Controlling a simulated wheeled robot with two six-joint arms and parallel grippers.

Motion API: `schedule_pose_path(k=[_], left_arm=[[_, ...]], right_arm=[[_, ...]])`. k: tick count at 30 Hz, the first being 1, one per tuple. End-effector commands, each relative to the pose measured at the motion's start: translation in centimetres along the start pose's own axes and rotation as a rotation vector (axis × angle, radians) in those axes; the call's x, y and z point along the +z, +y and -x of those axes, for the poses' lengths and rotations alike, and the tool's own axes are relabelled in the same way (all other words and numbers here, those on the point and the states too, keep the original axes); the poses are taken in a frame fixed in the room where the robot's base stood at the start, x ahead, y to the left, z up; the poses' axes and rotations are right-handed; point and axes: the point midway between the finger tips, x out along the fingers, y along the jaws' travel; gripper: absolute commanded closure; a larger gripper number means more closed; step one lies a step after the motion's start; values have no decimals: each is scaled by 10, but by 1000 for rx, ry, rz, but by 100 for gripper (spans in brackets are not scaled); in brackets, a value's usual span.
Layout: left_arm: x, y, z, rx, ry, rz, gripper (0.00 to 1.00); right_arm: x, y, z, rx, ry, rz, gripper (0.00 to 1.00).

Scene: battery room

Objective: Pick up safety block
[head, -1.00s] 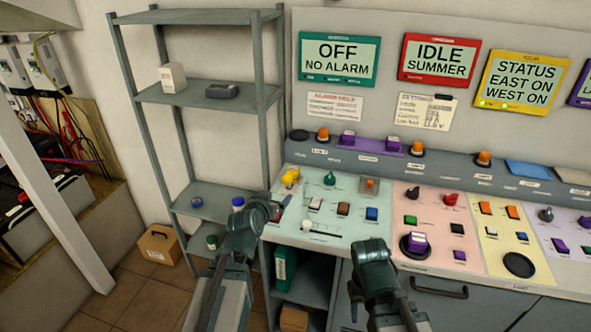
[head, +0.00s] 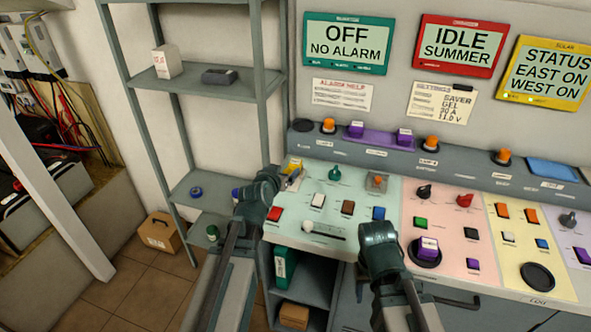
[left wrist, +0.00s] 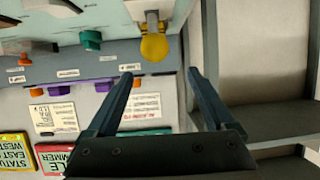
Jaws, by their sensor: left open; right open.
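I cannot tell for sure which thing is the safety block. A purple block with a pale top (head: 428,247) sits on a round black pad on the pink panel, right of my right gripper (head: 380,235). Two more purple blocks stand on the purple strip (head: 380,138) at the console's back. A yellow piece (head: 292,168) is at the green panel's back left corner, close to my left gripper (head: 265,190) and partly hidden by it. In the left wrist view this yellow piece (left wrist: 153,45) shows beyond the open, empty fingers (left wrist: 161,75). My right gripper is open; its fingertips are hard to see.
The sloped console (head: 340,250) carries several buttons and knobs. A grey shelf unit (head: 180,92) stands to its left, with a white box (head: 167,62) and a dark box (head: 220,76). A cardboard box (head: 160,232) is on the floor. Signs (head: 347,42) hang above the console.

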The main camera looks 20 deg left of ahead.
Motion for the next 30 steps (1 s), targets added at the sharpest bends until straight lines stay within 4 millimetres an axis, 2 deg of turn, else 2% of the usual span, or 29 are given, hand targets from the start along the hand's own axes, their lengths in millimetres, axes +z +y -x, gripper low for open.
schedule_pose_path(k=[1, 7, 10, 17, 27, 30], left_arm=[[2, 0, -16, 1, 0, 0, 12], [2, 0, -53, 1, 0, 0, 12], [1, 1, -60, 1, 0, 1, 12], [2, 2, -64, 1, 0, 0, 12], [8, 8, -108, 1, 0, 0, 12], [7, 8, -113, 0, 0, 0, 12]], right_arm=[[0, -1, -8, 0, 0, 0, 50], [-1, -2, -22, 0, 0, 0, 50], [-2, -2, -24, 0, 0, 0, 50], [-2, -2, -26, 0, 0, 0, 50], [-3, -5, -48, 0, 0, 0, 50], [-3, -5, -49, 0, 0, 0, 50]])
